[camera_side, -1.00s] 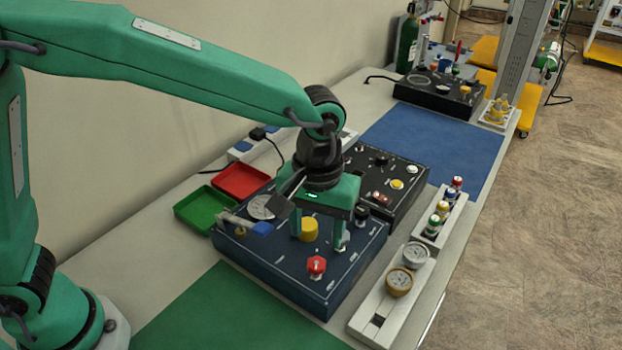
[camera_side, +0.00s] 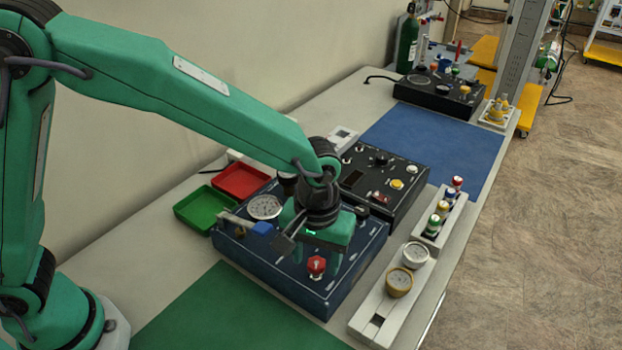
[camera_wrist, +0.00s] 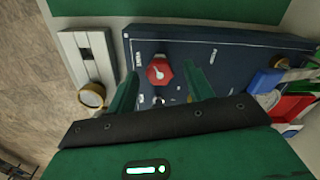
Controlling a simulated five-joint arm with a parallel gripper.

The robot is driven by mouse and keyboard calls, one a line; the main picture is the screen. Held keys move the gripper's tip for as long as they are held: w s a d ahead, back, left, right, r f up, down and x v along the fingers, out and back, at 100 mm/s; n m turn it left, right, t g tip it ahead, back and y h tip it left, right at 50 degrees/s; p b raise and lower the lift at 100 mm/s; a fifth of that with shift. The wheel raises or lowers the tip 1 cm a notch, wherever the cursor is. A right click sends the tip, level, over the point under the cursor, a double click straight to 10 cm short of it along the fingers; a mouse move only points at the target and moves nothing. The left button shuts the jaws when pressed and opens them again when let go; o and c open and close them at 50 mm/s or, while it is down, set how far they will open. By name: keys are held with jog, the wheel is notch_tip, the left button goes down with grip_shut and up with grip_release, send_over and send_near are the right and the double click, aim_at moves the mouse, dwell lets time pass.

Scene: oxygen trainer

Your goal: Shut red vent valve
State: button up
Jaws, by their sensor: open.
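The red vent valve (camera_side: 316,265) is a red knob near the front of the dark blue panel (camera_side: 262,268). In the wrist view the red knob (camera_wrist: 159,72) has a pale mark on its face. My gripper (camera_side: 317,256) points down over the panel with its fingers apart and empty. In the wrist view my gripper (camera_wrist: 161,74) has one finger on each side of the red knob, with gaps showing. I cannot tell exactly how high the fingertips are above the panel.
A blue-handled lever (camera_side: 262,228) and a round gauge (camera_side: 264,207) sit on the panel left of my gripper. A black panel (camera_side: 400,205) stands behind. Red (camera_side: 241,181) and green (camera_side: 205,209) trays lie left. A grey rack (camera_side: 380,320) with gauges stands right. The green mat (camera_side: 215,315) is clear.

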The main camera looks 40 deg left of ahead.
jog(key=shift+f, duration=0.25)
jog(key=c, duration=1)
